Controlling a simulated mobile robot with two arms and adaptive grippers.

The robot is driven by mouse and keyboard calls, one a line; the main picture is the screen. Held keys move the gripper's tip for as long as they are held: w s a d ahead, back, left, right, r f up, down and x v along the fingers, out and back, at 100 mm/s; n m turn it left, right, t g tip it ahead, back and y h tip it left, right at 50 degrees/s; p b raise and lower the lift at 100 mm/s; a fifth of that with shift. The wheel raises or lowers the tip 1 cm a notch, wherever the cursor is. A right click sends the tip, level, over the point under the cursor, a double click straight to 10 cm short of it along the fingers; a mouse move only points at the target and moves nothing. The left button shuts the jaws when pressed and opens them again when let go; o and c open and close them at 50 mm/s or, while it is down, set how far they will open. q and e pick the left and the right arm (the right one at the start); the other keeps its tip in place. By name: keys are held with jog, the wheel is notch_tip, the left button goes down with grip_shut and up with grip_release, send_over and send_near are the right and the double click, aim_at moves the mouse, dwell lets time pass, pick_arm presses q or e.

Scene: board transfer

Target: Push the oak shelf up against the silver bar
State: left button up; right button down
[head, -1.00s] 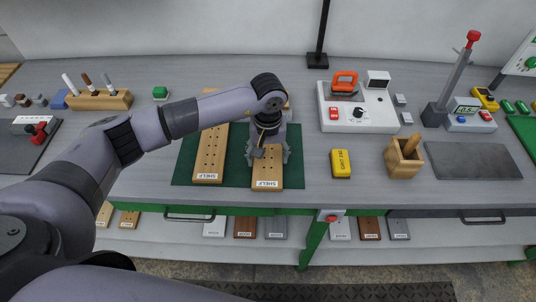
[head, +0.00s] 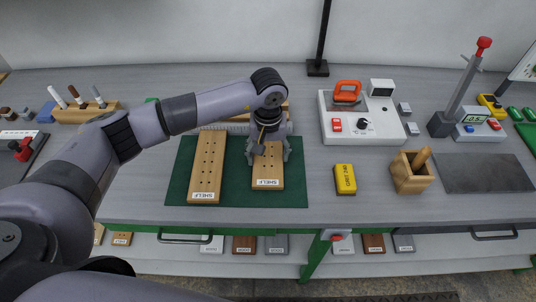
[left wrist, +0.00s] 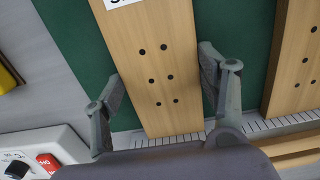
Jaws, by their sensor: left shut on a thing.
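Two pale wooden boards marked SHELF lie on a green mat. My left gripper (head: 268,153) is over the right-hand shelf (head: 268,178), with its fingers on both long sides. In the left wrist view the gripper (left wrist: 165,90) is shut across this shelf (left wrist: 160,55), near its far end. The silver bar (left wrist: 285,123), with tick marks, runs across that end; I see no clear gap between them. In the head view the bar (head: 238,128) is partly hidden behind my arm and gripper. My right gripper is not in view.
The other shelf (head: 207,165) lies to the left, apart from the held one. The green mat (head: 295,190) is bare on the right. A yellow block (head: 345,179), a wooden holder (head: 412,172) and a white device (head: 360,128) stand further right.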

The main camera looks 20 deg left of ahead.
aim_at(268, 158)
pick_arm(q)
jog(key=o, duration=1.1)
jog(key=shift+o, duration=1.2)
jog(key=shift+r, duration=0.1)
notch_tip(268, 158, up, 12)
jog(key=shift+s, duration=0.1)
